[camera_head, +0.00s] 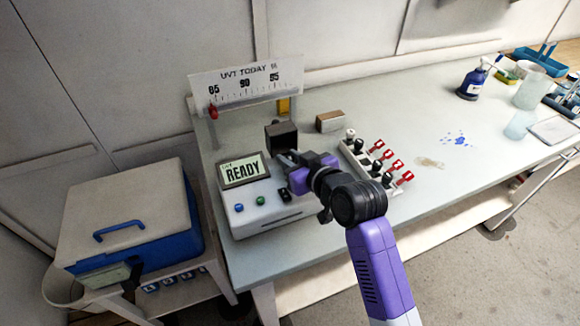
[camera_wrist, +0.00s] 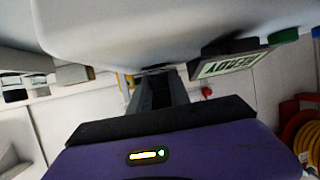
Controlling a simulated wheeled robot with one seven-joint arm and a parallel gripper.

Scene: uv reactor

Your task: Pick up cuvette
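I cannot make out a cuvette in either view. A white meter (camera_head: 275,212) with a READY display (camera_head: 243,170) stands at the near left of the bench, and a black block (camera_head: 281,136) rises at its back. My gripper (camera_head: 287,158) is over the meter, just in front of the black block and right of the display. In the wrist view the dark fingers of my gripper (camera_wrist: 158,88) point at the pale casing, near the display (camera_wrist: 230,62). Whether they are apart or hold something is too dark to tell.
A UVT scale board (camera_head: 246,82) stands behind the meter. A small wood-coloured block (camera_head: 329,121) and a white strip with black knobs and red tags (camera_head: 376,165) lie to the right. A blue cooler (camera_head: 130,220) is at left. The right-middle bench is mostly clear.

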